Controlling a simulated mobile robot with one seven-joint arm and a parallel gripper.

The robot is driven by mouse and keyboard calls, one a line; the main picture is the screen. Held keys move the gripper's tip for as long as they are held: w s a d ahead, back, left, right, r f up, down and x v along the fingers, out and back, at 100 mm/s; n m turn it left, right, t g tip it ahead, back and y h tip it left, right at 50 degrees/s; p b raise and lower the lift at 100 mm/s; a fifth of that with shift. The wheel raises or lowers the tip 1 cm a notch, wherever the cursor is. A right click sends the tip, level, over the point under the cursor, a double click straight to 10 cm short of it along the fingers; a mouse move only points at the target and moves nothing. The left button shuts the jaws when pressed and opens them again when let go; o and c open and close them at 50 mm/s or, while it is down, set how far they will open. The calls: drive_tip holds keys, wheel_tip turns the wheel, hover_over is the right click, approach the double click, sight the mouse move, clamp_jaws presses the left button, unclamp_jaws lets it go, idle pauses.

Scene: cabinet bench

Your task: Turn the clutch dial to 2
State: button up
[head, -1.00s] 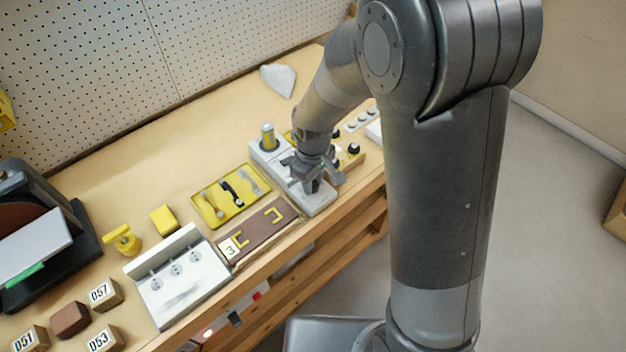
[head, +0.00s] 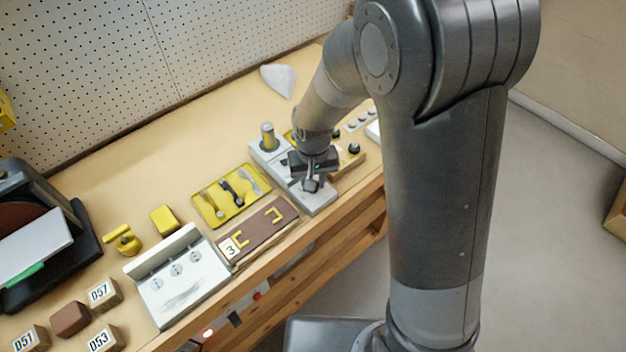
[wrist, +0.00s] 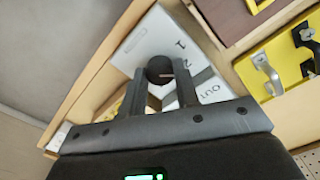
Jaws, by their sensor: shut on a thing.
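The clutch dial (wrist: 158,68) is a dark round knob with a thin light line on it, on a white plate (wrist: 145,38). In the wrist view a "1" is printed on the plate, with other marks near the right finger that I cannot read surely. My gripper (wrist: 161,85) is shut on the dial, one finger on each side. In the head view my gripper (head: 311,185) is over the front part of the white block (head: 322,203) and hides the dial.
A yellow tray with handles (head: 210,212) and a brown board with yellow brackets (head: 262,230) lie left of the white block. A block with a yellow-topped post (head: 267,136) stands behind. A wooden piece with black knobs (head: 354,149) is close on the right.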

drive_tip(key=shift+m, duration=0.4)
drive_tip(key=o, duration=1)
drive_tip(key=shift+c, duration=0.2)
wheel_tip(320, 180, up, 11)
idle(0.4)
